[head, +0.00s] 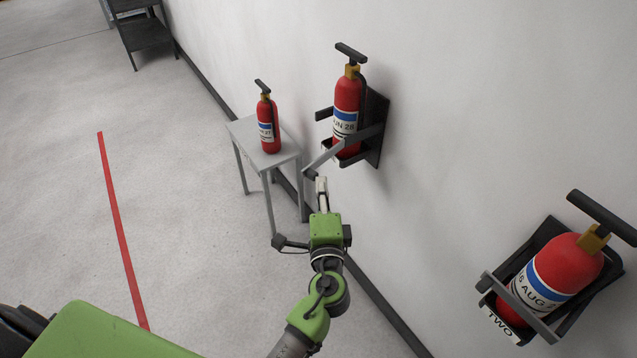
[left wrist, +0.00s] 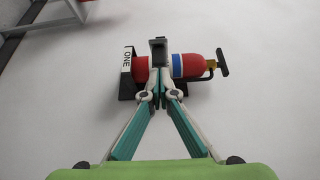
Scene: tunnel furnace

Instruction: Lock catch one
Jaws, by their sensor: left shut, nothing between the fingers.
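Catch one (head: 326,157) is a grey bar that sticks out from the black wall bracket (head: 376,130), away from the wall, and is not lying across the extinguisher. A red fire extinguisher (head: 348,95) stands upright in this bracket. In the left wrist view the bracket's plate (left wrist: 127,66) reads ONE, and the dark end of the catch (left wrist: 158,48) shows just beyond my fingertips. My left gripper (head: 321,183) is shut and empty, close to the outer end of the catch. I cannot tell whether they touch. My right gripper is not in view.
A second extinguisher (head: 568,268) sits in a bracket marked TWO (head: 499,325), with a bar across it. Another extinguisher (head: 268,124) stands on a small grey table (head: 285,152) against the wall. A dark shelf (head: 146,33) is far back. The floor at left is clear.

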